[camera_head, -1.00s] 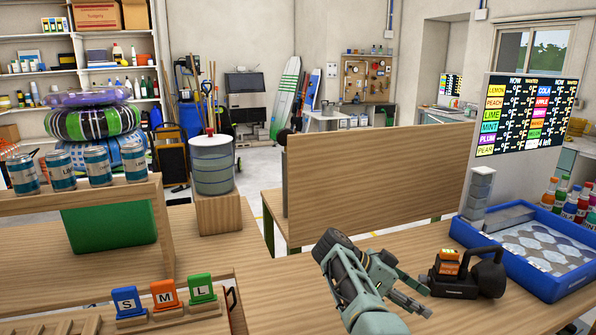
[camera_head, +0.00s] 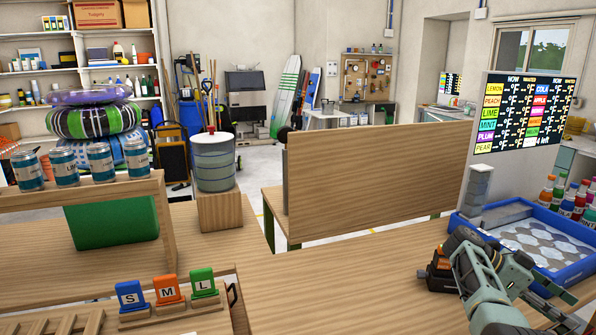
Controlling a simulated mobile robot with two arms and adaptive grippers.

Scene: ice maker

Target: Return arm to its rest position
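My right gripper (camera_head: 562,303) is at the lower right of the head view. My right arm comes up from the bottom edge and bends over the wooden table (camera_head: 340,290). Its fingers look apart, with nothing seen between them, and they are in front of the near side of the blue tray (camera_head: 548,279). The arm covers most of a black device with an orange display (camera_head: 440,260). Whether the arm touches the device or the tray is hard to tell. My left gripper is not in view.
A clear stacked column (camera_head: 477,190) and a temperature board (camera_head: 525,112) stand behind the tray, with coloured bottles (camera_head: 568,205) at right. A wooden panel (camera_head: 375,185) rises at the table's back. S, M and L blocks (camera_head: 166,291) sit lower left. The table's middle is clear.

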